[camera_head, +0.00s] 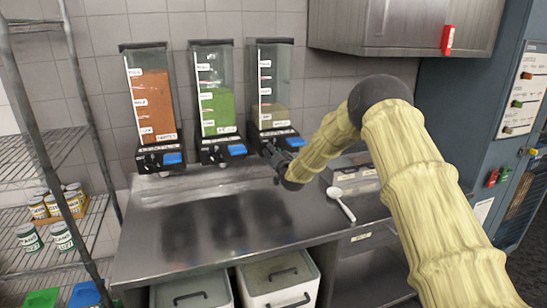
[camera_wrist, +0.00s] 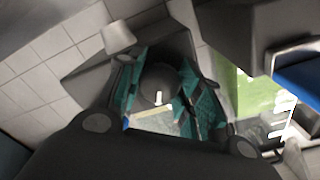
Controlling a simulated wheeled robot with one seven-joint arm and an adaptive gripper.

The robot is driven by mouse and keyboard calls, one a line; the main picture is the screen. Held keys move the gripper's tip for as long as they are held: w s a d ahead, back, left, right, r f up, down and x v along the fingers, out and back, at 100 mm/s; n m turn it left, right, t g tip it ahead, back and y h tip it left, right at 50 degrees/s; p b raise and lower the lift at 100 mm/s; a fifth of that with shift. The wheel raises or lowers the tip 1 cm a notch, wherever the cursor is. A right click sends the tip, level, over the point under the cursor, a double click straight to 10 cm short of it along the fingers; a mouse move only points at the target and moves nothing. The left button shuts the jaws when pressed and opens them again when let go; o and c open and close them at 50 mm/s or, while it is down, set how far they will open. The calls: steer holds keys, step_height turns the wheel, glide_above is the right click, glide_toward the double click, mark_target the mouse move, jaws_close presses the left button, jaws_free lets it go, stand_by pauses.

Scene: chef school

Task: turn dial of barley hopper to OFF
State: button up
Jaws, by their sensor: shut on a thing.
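The barley hopper (camera_head: 268,88) is the rightmost of three clear wall dispensers in the head view, with a low pale fill and a black base. My gripper (camera_head: 273,158) reaches to the front of that base, left of its blue lever (camera_head: 295,142), and hides the dial there. In the wrist view, the round black dial (camera_wrist: 160,80) with a white pointer mark sits between the teal-padded fingers of my gripper (camera_wrist: 163,92), which are shut on it. The OFF marking is not readable.
A hopper with green fill (camera_head: 217,100) and one with orange fill (camera_head: 150,100) hang to the left. A steel cabinet (camera_head: 400,25) hangs above right. A wire rack (camera_head: 45,170) stands left.

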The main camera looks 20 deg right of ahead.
steer(key=n+b, duration=0.1)
steer(key=b, duration=0.1)
steer(key=n+b, duration=0.4)
steer(key=shift+f, duration=0.35)
steer(key=n+b, duration=0.5)
steer(key=shift+r, duration=0.2)
steer(key=shift+d+n, duration=0.1)
steer(key=shift+n, duration=0.3)
steer(key=o, duration=1.1)
steer(key=shift+r, duration=0.1)
steer(key=shift+c, duration=0.2)
steer(key=s, duration=1.2)
steer(key=shift+d, duration=0.2)
